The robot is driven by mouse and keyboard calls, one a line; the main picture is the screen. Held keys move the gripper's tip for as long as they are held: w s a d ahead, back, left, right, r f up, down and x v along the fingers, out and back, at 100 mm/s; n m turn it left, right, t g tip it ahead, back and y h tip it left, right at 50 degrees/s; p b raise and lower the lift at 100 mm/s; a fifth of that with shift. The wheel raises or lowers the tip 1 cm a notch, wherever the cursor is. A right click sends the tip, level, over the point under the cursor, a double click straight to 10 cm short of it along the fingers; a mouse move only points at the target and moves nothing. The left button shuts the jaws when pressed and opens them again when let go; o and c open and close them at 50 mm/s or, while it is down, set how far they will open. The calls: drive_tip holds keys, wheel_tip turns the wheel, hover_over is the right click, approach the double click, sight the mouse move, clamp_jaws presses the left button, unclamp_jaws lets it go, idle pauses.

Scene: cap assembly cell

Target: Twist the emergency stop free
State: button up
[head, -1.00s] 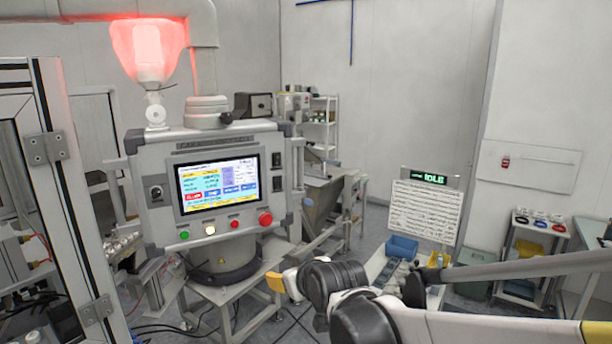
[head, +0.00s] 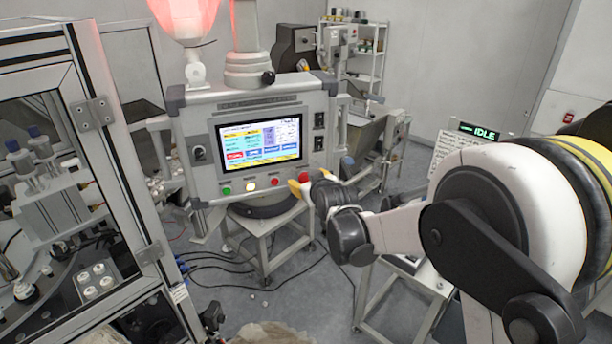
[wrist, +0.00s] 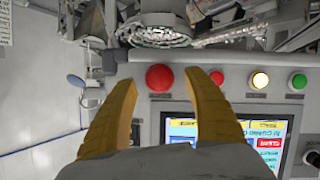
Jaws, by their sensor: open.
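The emergency stop is a red mushroom button (wrist: 160,77) on the grey control panel (wrist: 225,78). In the wrist view it appears between the two yellow fingertips of my gripper (wrist: 162,80), with gaps on both sides. The gripper is open and holds nothing. How far the fingertips are from the button in depth is hard to tell. In the head view my gripper (head: 302,190) is at the panel's lower right corner.
A small red button (wrist: 217,77), a lit yellow button (wrist: 260,80) and a green button (wrist: 298,81) sit in the same row. The touchscreen (head: 258,142) is above them. A framed glass enclosure (head: 110,110) stands at left. A red-lit lamp (head: 187,18) is above the panel.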

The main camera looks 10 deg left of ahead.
drive_tip(key=shift+x, duration=1)
drive_tip(key=shift+c, duration=0.3)
drive_tip(key=c, duration=1.1)
drive_tip(key=shift+c, duration=0.2)
